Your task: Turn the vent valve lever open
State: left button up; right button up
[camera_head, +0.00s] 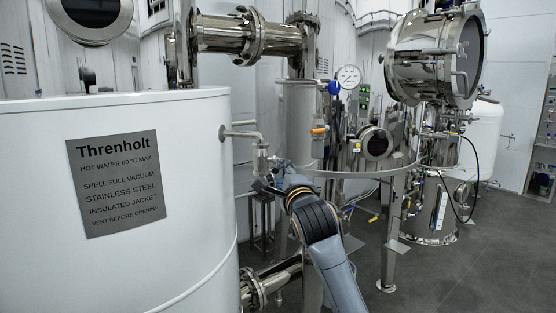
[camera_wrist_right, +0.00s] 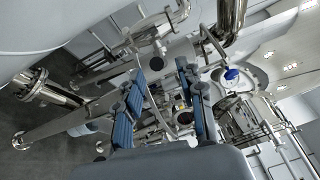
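In the head view a white insulated tank (camera_head: 190,240) fills the left side. A short steel pipe (camera_head: 240,134) leaves its wall and bends down to a small steel valve (camera_head: 262,158), which looks like the vent valve. Its lever cannot be made out clearly. My right gripper (camera_head: 264,184) is just below this valve, partly hidden by its own wrist. In the right wrist view its two blue-padded fingers (camera_wrist_right: 160,78) stand wide apart, with no object clearly held between them. I cannot tell whether they touch the valve. My left gripper is not in view.
A Threnholt nameplate (camera_head: 115,184) is on the tank. Behind my right arm stand a steel vessel with an orange-handled valve (camera_head: 319,130), a blue knob (camera_head: 334,87) and a gauge (camera_head: 348,76). A large flanged pipe (camera_head: 245,37) crosses above.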

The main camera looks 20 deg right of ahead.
aim_at(278, 168)
jog(key=shift+w+d+r+p, duration=0.15)
jog(key=shift+w+p, duration=0.65)
jog(key=shift+w, duration=1.45)
grip_shut()
